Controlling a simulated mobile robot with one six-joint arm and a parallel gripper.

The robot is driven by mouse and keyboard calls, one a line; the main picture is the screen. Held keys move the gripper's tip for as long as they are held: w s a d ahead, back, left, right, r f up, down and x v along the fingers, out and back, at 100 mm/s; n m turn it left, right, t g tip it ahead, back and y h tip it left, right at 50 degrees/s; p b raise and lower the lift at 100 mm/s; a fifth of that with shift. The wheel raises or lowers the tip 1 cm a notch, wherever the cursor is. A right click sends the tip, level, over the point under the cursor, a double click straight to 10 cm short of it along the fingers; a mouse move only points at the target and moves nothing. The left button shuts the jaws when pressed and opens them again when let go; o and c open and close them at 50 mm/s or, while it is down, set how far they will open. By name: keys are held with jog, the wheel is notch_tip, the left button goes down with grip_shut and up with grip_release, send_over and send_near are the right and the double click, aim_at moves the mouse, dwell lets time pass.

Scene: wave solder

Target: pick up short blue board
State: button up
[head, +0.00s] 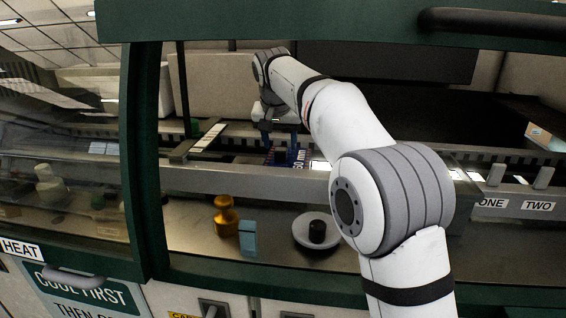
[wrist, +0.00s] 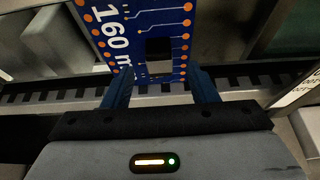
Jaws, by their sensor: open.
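In the head view the blue board (head: 288,157) sits at the rails inside the machine, partly hidden by my gripper (head: 280,140). In the wrist view my gripper (wrist: 161,82) is open, with one blue finger to each side of the board's near end. I cannot tell whether either finger touches the board. The board's far end is out of the wrist view.
A toothed rail (wrist: 60,92) runs across behind the fingers. In the head view a metal bar (head: 230,181) runs below the board. A gold weight (head: 226,216), a light blue block (head: 248,238) and a white dish (head: 316,243) stand below it. The green frame (head: 140,160) borders the opening.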

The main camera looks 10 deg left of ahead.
aim_at(288, 156)
jog(key=x, duration=0.2)
jog(key=shift+w+f, duration=0.15)
jog(key=shift+f, duration=0.2)
jog(key=shift+c, duration=0.3)
jog(key=shift+r, duration=0.1)
grip_shut()
